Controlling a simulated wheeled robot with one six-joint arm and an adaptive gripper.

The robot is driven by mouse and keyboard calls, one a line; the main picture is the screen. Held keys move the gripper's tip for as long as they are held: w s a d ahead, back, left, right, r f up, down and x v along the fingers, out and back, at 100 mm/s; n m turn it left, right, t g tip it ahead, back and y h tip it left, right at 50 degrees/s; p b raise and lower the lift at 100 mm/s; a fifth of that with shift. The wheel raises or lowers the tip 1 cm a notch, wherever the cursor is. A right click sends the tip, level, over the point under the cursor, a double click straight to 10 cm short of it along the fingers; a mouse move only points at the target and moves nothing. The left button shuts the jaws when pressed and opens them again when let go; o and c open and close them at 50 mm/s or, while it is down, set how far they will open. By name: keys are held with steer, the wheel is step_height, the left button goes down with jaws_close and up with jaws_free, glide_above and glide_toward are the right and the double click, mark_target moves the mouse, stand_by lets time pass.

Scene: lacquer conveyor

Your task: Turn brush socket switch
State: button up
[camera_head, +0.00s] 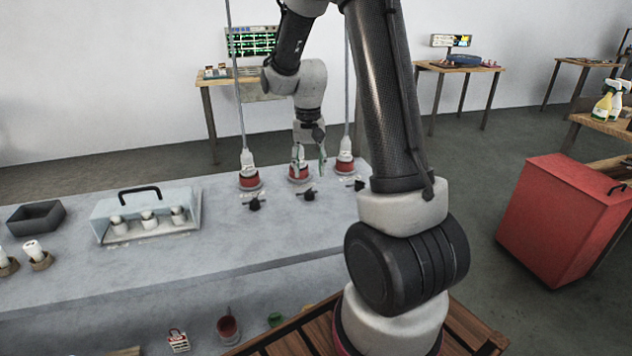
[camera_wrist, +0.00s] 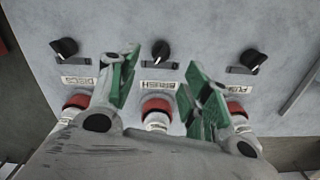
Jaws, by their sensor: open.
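The middle black rotary switch (camera_wrist: 161,50) sits above an upside-down label (camera_wrist: 158,87) that appears to read BRUSH. In the head view this switch (camera_head: 308,195) is on the grey counter, in front of the middle red socket (camera_head: 300,173). The socket also shows in the wrist view (camera_wrist: 157,105) with a white part in it. My gripper (camera_head: 309,165) points down over the middle socket. Its green-padded fingers (camera_wrist: 163,65) are open and empty, one either side of the middle switch and label in the picture. Whether they touch anything cannot be told.
Cables rise from the outer plugs (camera_head: 247,160). A clear-lidded box (camera_head: 150,205) and dark tray (camera_head: 36,217) stand left. A red cabinet (camera_head: 560,220) stands right.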

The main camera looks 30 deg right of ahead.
mark_target(309, 189)
steer(key=shift+a, duration=0.15)
step_height(309, 189, down, 8)
steer(key=shift+s+r, duration=0.1)
steer(key=c, duration=1.1)
